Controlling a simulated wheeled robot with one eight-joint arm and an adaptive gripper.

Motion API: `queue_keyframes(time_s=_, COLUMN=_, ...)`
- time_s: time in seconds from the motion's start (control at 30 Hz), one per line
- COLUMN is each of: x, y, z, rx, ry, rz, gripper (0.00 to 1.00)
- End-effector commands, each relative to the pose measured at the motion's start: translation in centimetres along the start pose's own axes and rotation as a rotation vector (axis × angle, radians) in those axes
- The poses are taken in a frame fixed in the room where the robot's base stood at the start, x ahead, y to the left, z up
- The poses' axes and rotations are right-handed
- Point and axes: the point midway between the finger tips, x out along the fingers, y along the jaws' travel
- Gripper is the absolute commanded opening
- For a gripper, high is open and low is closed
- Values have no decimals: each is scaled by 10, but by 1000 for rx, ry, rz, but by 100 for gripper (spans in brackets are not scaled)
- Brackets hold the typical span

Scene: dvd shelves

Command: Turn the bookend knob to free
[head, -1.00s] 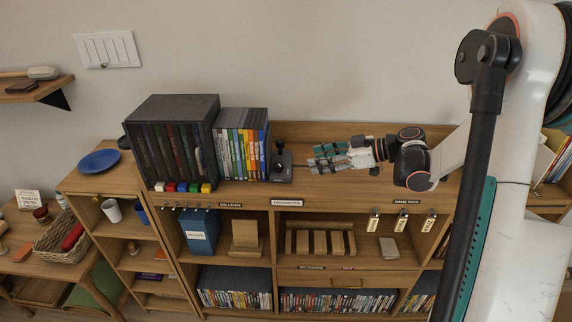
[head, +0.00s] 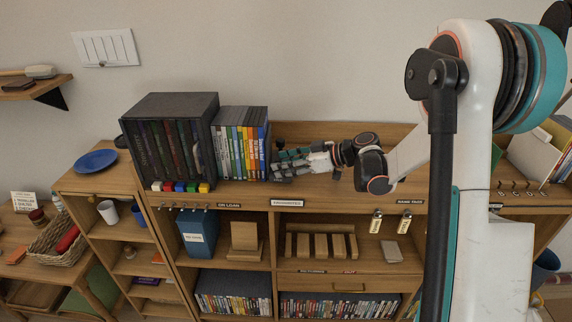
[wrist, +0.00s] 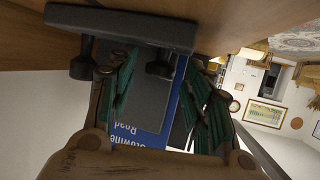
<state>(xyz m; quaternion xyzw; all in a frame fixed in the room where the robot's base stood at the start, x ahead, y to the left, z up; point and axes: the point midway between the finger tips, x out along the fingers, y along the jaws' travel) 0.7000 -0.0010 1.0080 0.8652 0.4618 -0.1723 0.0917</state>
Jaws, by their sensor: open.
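The DVD row (head: 240,150) stands upright on the shelf top, and a dark bookend closes its right end. In the head view my gripper (head: 276,166) is in front of the bookend and hides most of it; a black knob (head: 279,143) shows just above the fingers. In the wrist view, which is upside down, the bookend's dark grey base (wrist: 120,27) crosses the top. Two black knobbed posts come from it, one left (wrist: 82,66) and one near the middle (wrist: 160,67). My open fingers (wrist: 166,80) flank the middle one, without visible grip. The knob's setting is unreadable.
A dark box of volumes (head: 170,105) with coloured blocks in front stands left of the DVDs. A blue DVD case (wrist: 150,140) faces my wrist camera behind the bookend plate.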

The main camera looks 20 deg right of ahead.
Motion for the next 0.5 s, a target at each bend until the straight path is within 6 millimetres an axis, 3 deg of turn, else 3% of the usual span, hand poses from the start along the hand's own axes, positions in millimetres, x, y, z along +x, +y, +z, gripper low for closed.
queue_keyframes(time_s=0.07, x=0, y=0, z=0, rx=0, ry=0, rz=0, gripper=44)
queue_keyframes(time_s=0.23, x=0, y=0, z=0, rx=0, ry=0, rz=0, gripper=5)
queue_keyframes(time_s=0.5, x=0, y=-1, z=0, rx=11, ry=-1, rz=30, gripper=4)
